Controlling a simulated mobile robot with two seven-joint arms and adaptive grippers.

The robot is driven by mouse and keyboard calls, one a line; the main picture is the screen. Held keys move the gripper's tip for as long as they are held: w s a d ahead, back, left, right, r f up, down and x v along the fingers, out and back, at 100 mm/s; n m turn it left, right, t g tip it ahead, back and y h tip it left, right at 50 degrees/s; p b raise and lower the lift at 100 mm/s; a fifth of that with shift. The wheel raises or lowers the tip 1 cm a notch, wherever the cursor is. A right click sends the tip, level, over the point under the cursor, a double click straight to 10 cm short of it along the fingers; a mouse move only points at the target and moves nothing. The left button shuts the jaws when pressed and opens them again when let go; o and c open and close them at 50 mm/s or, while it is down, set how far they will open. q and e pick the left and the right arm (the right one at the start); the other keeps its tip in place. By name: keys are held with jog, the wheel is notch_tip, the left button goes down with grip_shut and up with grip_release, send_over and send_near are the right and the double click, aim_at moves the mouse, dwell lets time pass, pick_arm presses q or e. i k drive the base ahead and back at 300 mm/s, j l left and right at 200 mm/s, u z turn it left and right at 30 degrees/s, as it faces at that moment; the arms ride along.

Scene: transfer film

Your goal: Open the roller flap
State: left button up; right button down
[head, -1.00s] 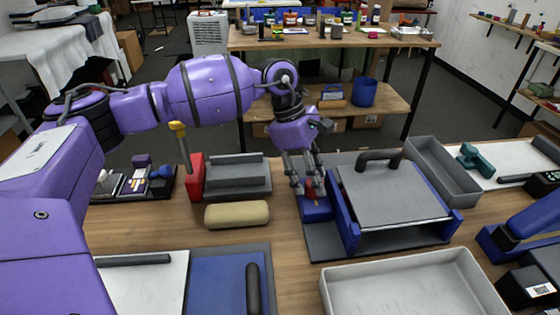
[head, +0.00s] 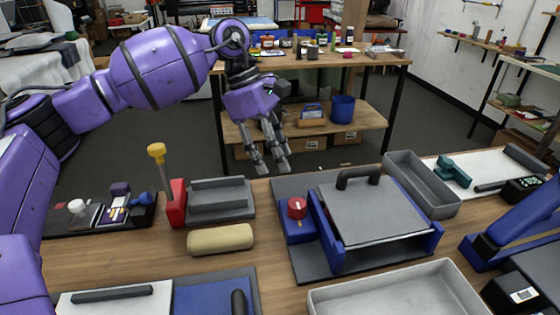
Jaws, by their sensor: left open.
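The roller unit has blue side frames (head: 330,250) and stands on a dark grey base plate (head: 290,186). A flat grey panel (head: 372,212), which looks like the flap, lies across the frames. A dark arched handle (head: 358,178) stands at its far edge. A round red knob (head: 297,208) sits on a blue block at the unit's left side. My left gripper (head: 272,169) is open and empty, fingers pointing down. It appears above and behind the knob, apart from it. My right gripper is not in view.
A tan roll (head: 220,239) and a grey holder (head: 222,200) with a red block lie left of the unit. A shallow light grey tray (head: 400,294) is in front. A grey bin (head: 420,184) stands behind right. Blue equipment (head: 515,232) is at the right edge.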

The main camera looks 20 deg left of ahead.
aim_at(373, 208)
jog(key=k+l, duration=0.25)
jog(key=k, duration=0.2)
jog(key=k+l, duration=0.3)
jog(key=k, duration=0.2)
jog(key=k+l, duration=0.25)
jog(key=k, duration=0.2)
